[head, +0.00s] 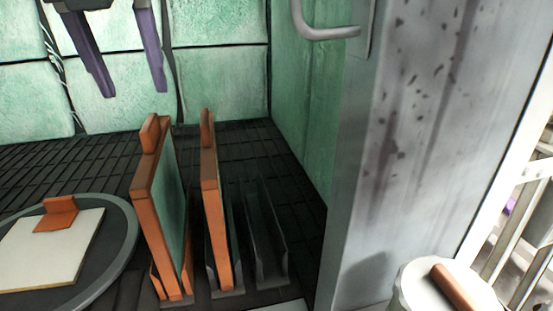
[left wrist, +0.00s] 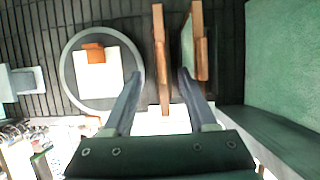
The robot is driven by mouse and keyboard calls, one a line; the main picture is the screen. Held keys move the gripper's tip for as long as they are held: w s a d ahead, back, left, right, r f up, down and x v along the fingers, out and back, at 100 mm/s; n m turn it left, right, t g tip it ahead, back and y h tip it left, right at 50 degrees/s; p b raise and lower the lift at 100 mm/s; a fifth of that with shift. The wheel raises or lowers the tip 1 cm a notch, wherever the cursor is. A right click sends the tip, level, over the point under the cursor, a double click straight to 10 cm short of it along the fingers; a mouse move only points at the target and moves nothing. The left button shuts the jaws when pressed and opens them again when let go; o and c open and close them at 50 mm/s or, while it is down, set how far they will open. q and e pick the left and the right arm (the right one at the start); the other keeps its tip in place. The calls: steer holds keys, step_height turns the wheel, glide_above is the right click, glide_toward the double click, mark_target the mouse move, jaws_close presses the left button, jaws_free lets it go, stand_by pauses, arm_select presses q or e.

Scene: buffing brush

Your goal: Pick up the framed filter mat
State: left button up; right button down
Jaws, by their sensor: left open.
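Two orange-framed panels stand upright side by side in dark slotted holders. The left framed filter mat (head: 150,205) shows a green face on its right side; the right framed mat (head: 212,205) is seen nearly edge-on. Each has an orange tab on top. They also show in the left wrist view, one (left wrist: 161,60) between my fingertips in the picture and one (left wrist: 198,45) further right. My left gripper (head: 132,92) is open and empty, above and behind the mats in the head view, apart from them. My right gripper is out of view.
An empty dark holder (head: 264,235) stands right of the mats. A round grey-rimmed tray (head: 128,245) at left holds a white square pad (head: 50,262) with an orange tab. A grey post (head: 400,150) with a handle and a white canister (head: 415,285) are at right.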

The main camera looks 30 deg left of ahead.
mark_target(147, 123)
arm_select(q)
steer(key=x, duration=0.3)
steer(key=shift+s+d+f, duration=0.1)
steer(key=shift+d+f, duration=0.05)
steer(key=shift+f, duration=0.05)
steer(key=p+x, duration=0.1)
steer(key=x, duration=0.3)
steer(key=shift+f+p, duration=0.25)
steer(key=shift+p, duration=0.15)
steer(key=shift+f, duration=0.4)
steer(key=shift+c, duration=0.2)
jaws_close()
